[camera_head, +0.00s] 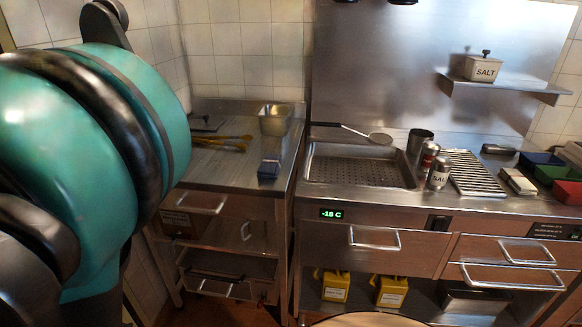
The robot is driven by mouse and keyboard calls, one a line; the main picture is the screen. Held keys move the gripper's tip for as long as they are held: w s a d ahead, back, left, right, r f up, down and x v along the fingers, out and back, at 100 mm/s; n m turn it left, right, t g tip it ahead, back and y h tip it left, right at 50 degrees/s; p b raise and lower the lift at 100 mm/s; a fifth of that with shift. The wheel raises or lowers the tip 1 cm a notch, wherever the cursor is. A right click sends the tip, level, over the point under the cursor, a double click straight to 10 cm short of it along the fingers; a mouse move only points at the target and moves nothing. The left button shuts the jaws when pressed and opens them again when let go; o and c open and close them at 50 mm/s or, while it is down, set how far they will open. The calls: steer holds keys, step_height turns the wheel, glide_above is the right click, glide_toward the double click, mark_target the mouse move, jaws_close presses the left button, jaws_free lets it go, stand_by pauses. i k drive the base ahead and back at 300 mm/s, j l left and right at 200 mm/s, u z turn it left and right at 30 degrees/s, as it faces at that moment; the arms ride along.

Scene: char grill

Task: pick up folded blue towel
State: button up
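A small folded blue towel (269,168) lies on the steel counter (228,172) at the left, near that counter's right edge. It looks like a small dark-blue block with a lighter top. Nothing covers it. The large teal and black links at the left of the view are my own arm. My gripper is not in view, so its place relative to the towel cannot be told.
A metal pan (275,120) and yellow-handled utensils (222,143) lie behind the towel. A perforated basin (360,165), shakers (440,173), a grate (473,173) and coloured bins (540,160) line the right counter. The counter's front left is clear.

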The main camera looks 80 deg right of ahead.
mark_target(269, 169)
steer(key=k+l+z, duration=0.2)
steer(key=k+z, duration=0.15)
steer(key=k, duration=0.15)
steer(key=k+l+z, duration=0.35)
steer(key=k, duration=0.15)
steer(key=z, duration=1.3)
